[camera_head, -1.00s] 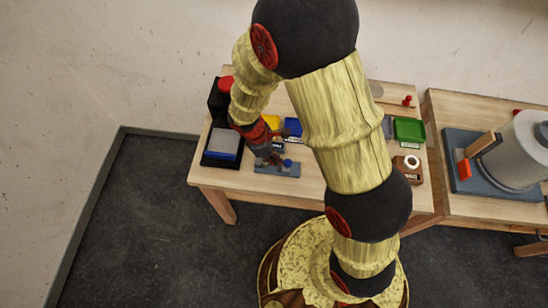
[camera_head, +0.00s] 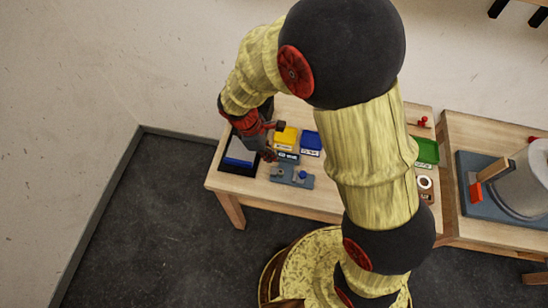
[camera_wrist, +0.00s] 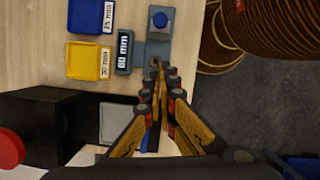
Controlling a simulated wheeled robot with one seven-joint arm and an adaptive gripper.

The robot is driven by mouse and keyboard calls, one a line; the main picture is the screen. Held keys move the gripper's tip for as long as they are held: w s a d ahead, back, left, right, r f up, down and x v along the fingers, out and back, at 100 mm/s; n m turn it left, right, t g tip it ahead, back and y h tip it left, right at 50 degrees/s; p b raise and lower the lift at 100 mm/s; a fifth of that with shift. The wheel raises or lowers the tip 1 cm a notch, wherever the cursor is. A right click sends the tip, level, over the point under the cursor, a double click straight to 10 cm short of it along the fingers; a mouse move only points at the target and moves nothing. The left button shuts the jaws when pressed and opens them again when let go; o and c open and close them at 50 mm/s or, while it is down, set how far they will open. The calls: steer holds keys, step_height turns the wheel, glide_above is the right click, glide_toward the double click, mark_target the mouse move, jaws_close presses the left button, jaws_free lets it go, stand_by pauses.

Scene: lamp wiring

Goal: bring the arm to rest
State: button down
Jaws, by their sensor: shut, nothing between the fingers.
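My gripper (camera_head: 268,154) hangs over the left part of the wooden table (camera_head: 222,181). It is just behind the grey-blue fixture with a blue knob (camera_head: 291,174) and to the right of the black unit. In the wrist view my gripper (camera_wrist: 158,66) has its fingertips together with nothing between them. The tips appear over the near end of the fixture (camera_wrist: 158,45), whose blue knob shows beyond them. I cannot tell the height of the gripper above it. My arm is bent, its elbow high and close to the head camera, hiding the middle of the table.
A yellow bin (camera_head: 286,136) and a blue bin (camera_head: 311,142) stand behind the fixture. A black unit with a blue-and-white top (camera_head: 239,152) is at the left, its red knob in the wrist view (camera_wrist: 10,148). A green tray (camera_head: 427,150) is right. A second table holds a grey cylinder.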

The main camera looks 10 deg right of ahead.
stand_by(0.7)
steer(key=s+d+r+m+t+y+b, duration=0.1)
steer(key=s+d+r+m+t, duration=0.1)
steer(key=s+d+r+m, duration=0.2)
steer(key=s+d+r+m+t+y+b, duration=0.1)
steer(key=s+d+r+m, duration=0.3)
steer(key=r, duration=0.7)
steer(key=s+d+r+m+t+y+b, duration=0.1)
steer(key=s+d+r+m+t+b, duration=0.1)
steer(key=s+d+r+m, duration=0.3)
step_height(320, 180, up, 3)
steer(key=m+t, duration=0.1)
steer(key=m, duration=0.1)
steer(key=shift+d+r+m+y, duration=0.2)
steer(key=shift+d+m+y, duration=0.1)
steer(key=shift+m, duration=0.1)
